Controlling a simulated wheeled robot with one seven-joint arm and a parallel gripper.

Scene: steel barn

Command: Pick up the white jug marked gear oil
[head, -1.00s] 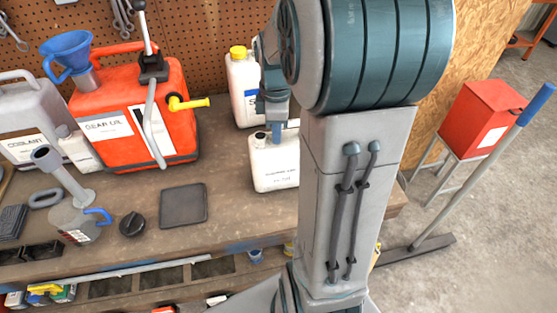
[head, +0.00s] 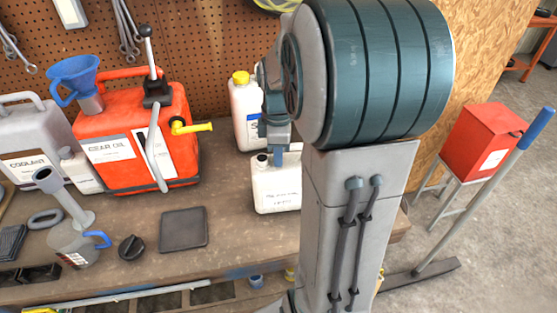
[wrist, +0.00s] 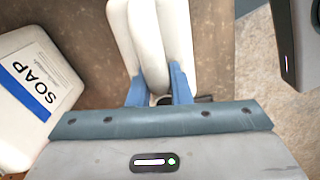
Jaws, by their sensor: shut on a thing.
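A small white jug (head: 275,190) stands on the workbench beside my arm in the head view. Its label print is too small to read with certainty. My gripper (wrist: 157,82) is shut on the handle of this white jug (wrist: 176,35), with a blue finger on each side in the wrist view. In the head view my gripper (head: 278,155) comes down onto the jug's top from above. My arm hides the jug's right side. The jug looks upright and at bench level; I cannot tell whether its base touches the bench.
A white soap jug (wrist: 40,85) with a blue label stands close on the left. A red can (head: 130,135) marked gear oil, a grey coolant can (head: 30,130) and a dark flat pad (head: 183,229) share the workbench (head: 150,222).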

